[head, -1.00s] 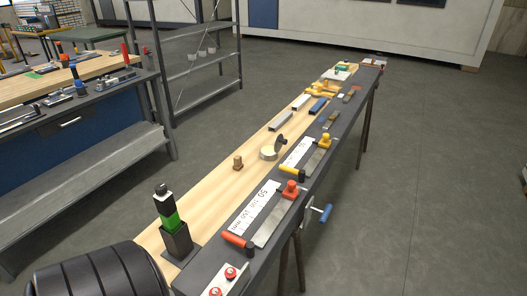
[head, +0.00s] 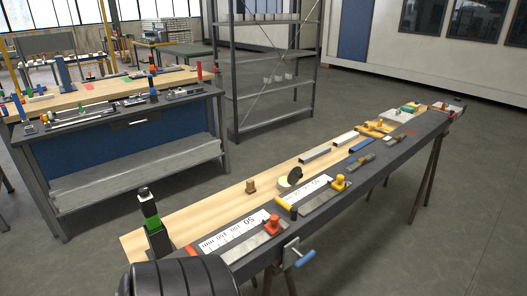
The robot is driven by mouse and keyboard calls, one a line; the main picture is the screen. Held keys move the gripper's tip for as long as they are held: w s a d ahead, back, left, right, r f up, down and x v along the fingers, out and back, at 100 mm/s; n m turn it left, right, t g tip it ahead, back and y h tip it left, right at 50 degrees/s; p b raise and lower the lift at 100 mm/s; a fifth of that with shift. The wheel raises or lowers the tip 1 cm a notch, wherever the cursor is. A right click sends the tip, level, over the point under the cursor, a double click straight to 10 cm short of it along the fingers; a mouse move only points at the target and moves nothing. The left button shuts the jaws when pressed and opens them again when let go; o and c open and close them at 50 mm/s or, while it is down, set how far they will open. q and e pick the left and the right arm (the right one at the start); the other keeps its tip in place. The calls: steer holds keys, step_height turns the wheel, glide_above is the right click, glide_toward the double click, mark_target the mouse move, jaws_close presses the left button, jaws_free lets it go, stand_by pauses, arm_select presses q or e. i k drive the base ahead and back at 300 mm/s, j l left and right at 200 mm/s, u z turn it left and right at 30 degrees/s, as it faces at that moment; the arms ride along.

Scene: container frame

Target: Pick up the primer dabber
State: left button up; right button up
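I cannot tell for sure which object is the primer dabber. A small brown wooden knob-like piece (head: 250,186) stands on the light wood strip of the long bench (head: 205,208). Beside it to the right is a pale round tin (head: 285,183) with a dark disc-shaped piece (head: 295,175) standing at its edge. A dark upright block with a green and black piece (head: 150,216) on top stands at the bench's near left end. Neither of my grippers is in view.
Long flat tools with red (head: 272,226) and yellow (head: 339,182) knobs lie along the bench's dark strip. A blue-handled clamp (head: 304,259) hangs at its front edge. A black ribbed shape (head: 185,277) covers the near end. Open floor (head: 440,240) lies to the right.

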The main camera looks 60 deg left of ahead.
mark_target(250, 189)
steer(key=i+u, duration=0.5)
steer(key=i+l+u, duration=0.2)
steer(key=i+u, duration=0.25)
steer(key=i+l+u, duration=0.35)
steer(key=i+u, duration=0.15)
